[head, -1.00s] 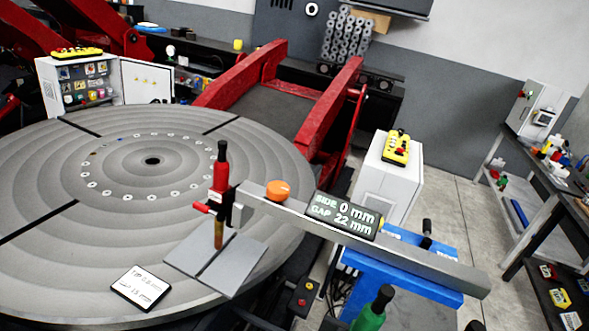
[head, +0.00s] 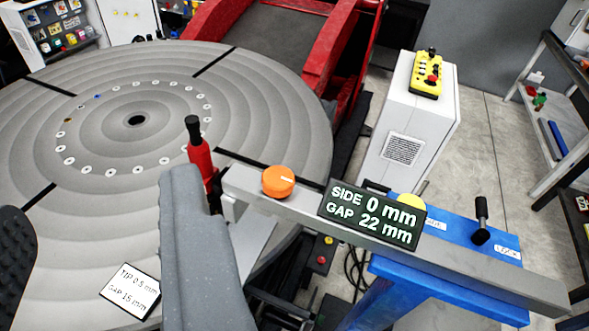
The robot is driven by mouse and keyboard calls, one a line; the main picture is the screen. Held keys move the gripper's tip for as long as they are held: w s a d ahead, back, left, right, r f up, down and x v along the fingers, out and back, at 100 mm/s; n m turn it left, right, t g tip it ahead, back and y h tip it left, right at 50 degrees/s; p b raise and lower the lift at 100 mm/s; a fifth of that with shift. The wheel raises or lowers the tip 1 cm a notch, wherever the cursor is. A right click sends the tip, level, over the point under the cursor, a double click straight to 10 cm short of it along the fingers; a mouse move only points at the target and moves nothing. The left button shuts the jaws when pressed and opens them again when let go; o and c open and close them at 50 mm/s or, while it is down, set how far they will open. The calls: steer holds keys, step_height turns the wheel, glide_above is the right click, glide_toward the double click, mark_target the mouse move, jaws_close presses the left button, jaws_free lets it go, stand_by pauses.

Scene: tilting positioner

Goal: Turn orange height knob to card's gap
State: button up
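The orange height knob (head: 278,181) sits on top of the grey beam (head: 470,262), with a pale mark on its top. The display (head: 372,214) on the beam reads SIDE 0 mm, GAP 22 mm. The white card (head: 131,291) on the round table reads TIP 0.5 mm, GAP 15 mm. The red torch (head: 201,160) with a black top stands at the beam's left end; its lower part is hidden behind my finger. My gripper (head: 98,200) is open and empty, its fingers wide apart at lower left. The right finger is left of the knob in the picture.
The grooved round table (head: 110,180) fills the left. A blue stand (head: 440,262) with a black lever (head: 481,222) carries the beam. A white cabinet (head: 408,130) with a yellow control box (head: 427,75) stands behind. Red tilting arms (head: 327,50) rise at the back.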

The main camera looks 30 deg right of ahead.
mark_target(271, 189)
steer(key=shift+s+a, duration=0.1)
steer(key=shift+a, duration=0.1)
steer(key=o, duration=0.4)
steer(key=shift+c, duration=0.2)
steer(key=o, duration=0.4)
steer(key=shift+w+a, duration=0.15)
steer(key=shift+w, duration=0.1)
steer(key=w+a+r+t+y, duration=0.2)
steer(key=w+t+y, duration=0.2)
steer(key=w, duration=0.5)
steer(key=w+d+f+m+t+h+p, duration=0.2)
steer(key=w+d+f+m+h, duration=0.1)
steer(key=w+f+m+h, duration=0.25)
steer(key=d+f+m+g+h, duration=0.2)
steer(key=f+g+h, duration=0.3)
steer(key=f, duration=0.8)
steer(key=d+f+m+g+h, duration=0.2)
steer(key=d+f+g+h, duration=0.3)
steer(key=f, duration=0.7)
steer(key=shift+n+t+h, duration=0.25)
steer(key=shift+t+h, duration=0.4)
steer(key=shift+t, duration=0.05)
steer(key=x, duration=0.8)
steer(key=w+a+p+x, duration=0.1)
steer(key=x, duration=0.3)
steer(key=shift+w+a+f, duration=0.1)
steer(key=shift+a, duration=0.05)
